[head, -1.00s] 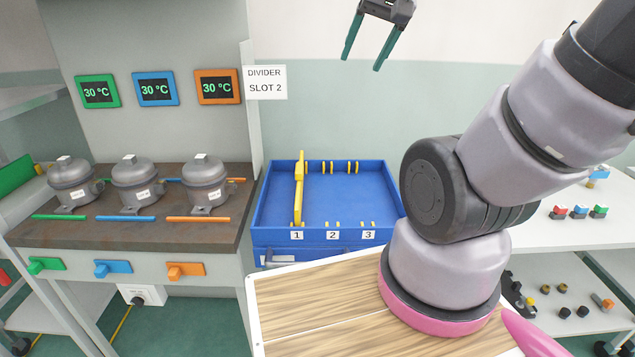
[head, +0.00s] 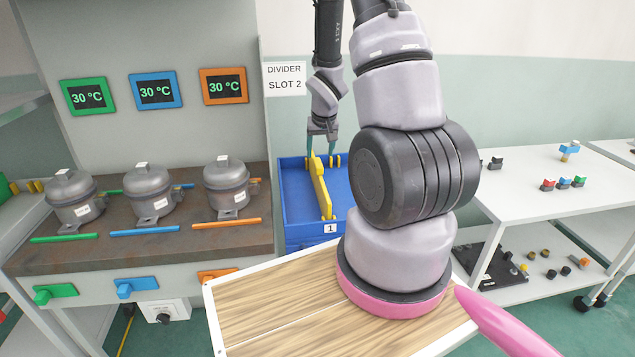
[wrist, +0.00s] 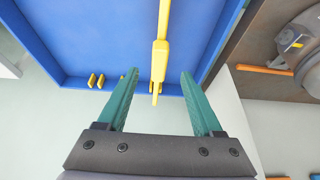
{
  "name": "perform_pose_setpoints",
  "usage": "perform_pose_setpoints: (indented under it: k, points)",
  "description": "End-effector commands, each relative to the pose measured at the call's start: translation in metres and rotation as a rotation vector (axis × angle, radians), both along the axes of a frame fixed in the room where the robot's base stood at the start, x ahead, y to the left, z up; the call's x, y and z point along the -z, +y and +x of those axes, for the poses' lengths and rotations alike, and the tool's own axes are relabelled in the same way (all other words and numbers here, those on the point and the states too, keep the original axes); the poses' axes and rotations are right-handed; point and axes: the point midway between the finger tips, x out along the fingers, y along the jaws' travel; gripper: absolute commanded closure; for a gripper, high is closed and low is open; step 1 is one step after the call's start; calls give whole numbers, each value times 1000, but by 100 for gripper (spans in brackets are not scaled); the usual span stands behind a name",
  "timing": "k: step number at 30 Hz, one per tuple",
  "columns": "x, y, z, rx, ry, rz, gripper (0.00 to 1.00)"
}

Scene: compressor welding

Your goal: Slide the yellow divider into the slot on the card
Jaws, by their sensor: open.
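The yellow divider (head: 321,192) stands in the blue box (head: 300,235), in line with the front label 1 (head: 330,228). My gripper (head: 321,150) is open above the back end of the divider. In the wrist view the divider (wrist: 160,52) runs between my open teal fingers (wrist: 158,76), with a gap visible on both sides. The card (head: 284,78) on the wall reads "DIVIDER SLOT 2". Labels 2 and 3 on the box are hidden behind my arm in the head view.
Small yellow slot tabs (wrist: 96,80) line the box's back wall beside the divider. The compressor bench (head: 150,238) stands left of the box, with three grey compressors on it. A wooden tabletop (head: 270,310) is in front. A white shelf (head: 560,190) is at the right.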

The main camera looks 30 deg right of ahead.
Motion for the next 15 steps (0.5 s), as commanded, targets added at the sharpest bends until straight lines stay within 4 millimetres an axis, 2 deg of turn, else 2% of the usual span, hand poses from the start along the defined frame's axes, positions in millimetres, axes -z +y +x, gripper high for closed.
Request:
perform_pose_setpoints:
  k: [9,15]
  points:
    - [43,-5,16,-2,5,1,32]
    - [55,-6,21,-3,2,-1,32]
